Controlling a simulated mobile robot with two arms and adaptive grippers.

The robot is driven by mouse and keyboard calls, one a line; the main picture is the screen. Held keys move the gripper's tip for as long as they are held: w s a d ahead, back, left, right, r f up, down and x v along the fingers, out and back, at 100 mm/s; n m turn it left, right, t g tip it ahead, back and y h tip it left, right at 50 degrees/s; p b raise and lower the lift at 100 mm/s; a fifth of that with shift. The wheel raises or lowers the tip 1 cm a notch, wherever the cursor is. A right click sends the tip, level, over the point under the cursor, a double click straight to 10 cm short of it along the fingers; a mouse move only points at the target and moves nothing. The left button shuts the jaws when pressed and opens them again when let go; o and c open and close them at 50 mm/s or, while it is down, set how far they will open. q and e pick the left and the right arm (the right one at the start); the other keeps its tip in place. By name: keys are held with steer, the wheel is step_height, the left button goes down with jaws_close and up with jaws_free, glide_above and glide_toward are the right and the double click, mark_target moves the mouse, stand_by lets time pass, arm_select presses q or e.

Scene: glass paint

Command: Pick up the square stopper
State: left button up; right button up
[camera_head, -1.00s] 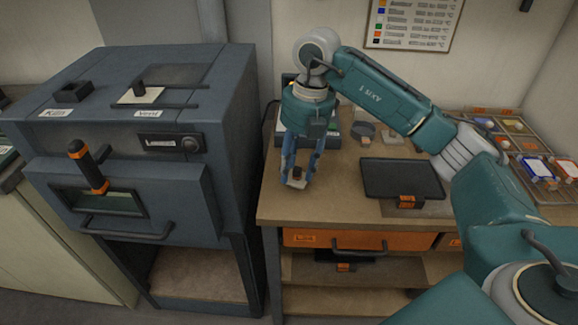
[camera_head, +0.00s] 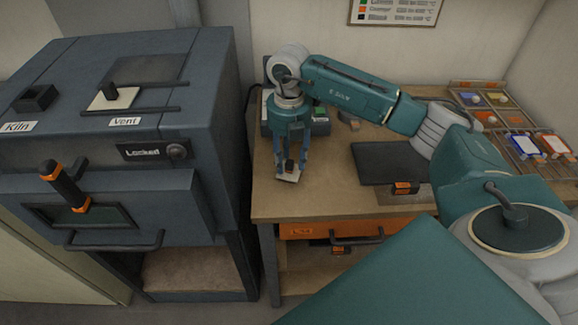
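A stopper (camera_head: 288,178), a pale flat plate with a dark upright knob, sits at the left front of the workbench. It is too small to tell its outline surely. My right gripper (camera_head: 291,168) points down over it, with one finger on each side of the knob. The fingers look spread, with gaps beside the knob, so it appears open. A second stopper (camera_head: 120,99), a pale square plate with a dark knob, lies on the kiln top behind the "Vent" label. My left gripper is out of view.
The blue-grey kiln (camera_head: 190,125) stands left of the workbench (camera_head: 330,205), with a narrow gap between. A dark square fitting (camera_head: 36,98) is behind its "Kiln" label, and its display reads "Locked". A dark tray (camera_head: 385,163) and a paint rack (camera_head: 515,140) occupy the bench's right.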

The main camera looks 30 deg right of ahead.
steer(key=shift+f, duration=0.5)
steer(key=shift+s+f, duration=0.1)
steer(key=shift+f, duration=0.3)
steer(key=c, duration=1)
steer(key=shift+r, duration=0.45)
steer(key=r+b, duration=0.2)
steer(key=r, duration=0.7)
steer(key=shift+w+r+b, duration=0.2)
steer(key=shift+b, duration=0.1)
step_height(320, 180, up, 9)
steer(key=p, duration=0.1)
glide_above(289, 161)
arm_select(q)
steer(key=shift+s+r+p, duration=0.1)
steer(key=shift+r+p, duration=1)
steer(key=shift+p, duration=0.55)
arm_select(e)
steer(key=shift+s+r, duration=0.2)
steer(key=shift+r, duration=1.75)
